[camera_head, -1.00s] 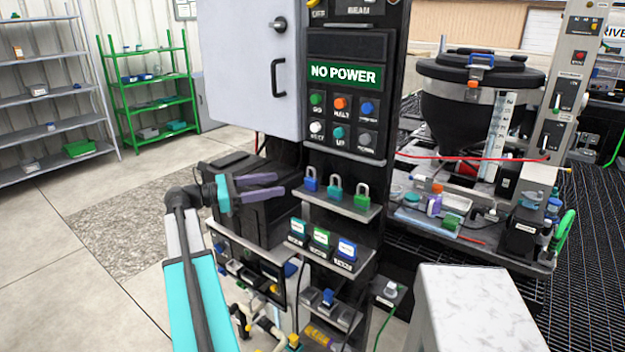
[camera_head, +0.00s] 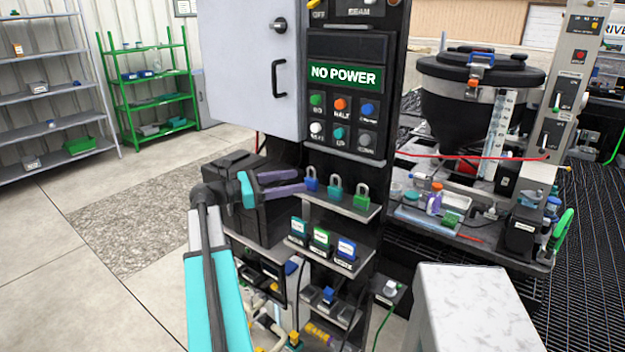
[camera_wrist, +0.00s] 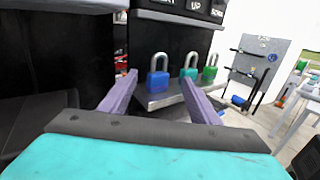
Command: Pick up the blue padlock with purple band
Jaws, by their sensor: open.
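A blue padlock (camera_head: 312,184) with an upright grey shackle stands at the left end of a small grey shelf (camera_head: 345,208) on the black panel. I cannot make out a purple band on it. A teal padlock (camera_head: 335,193) and a green padlock (camera_head: 361,200) stand to its right. My gripper (camera_head: 301,181) is open and empty, with purple fingers, just left of the blue padlock. In the wrist view the blue padlock (camera_wrist: 158,81) appears between the fingertips, beyond them. The teal padlock (camera_wrist: 189,74) shows just past the right finger.
A black box (camera_head: 235,165) stands behind and left of my gripper. A lower shelf holds several labelled blocks (camera_head: 321,240). A button panel (camera_head: 341,125) is above the padlocks. A white block (camera_head: 470,300) stands at the front right.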

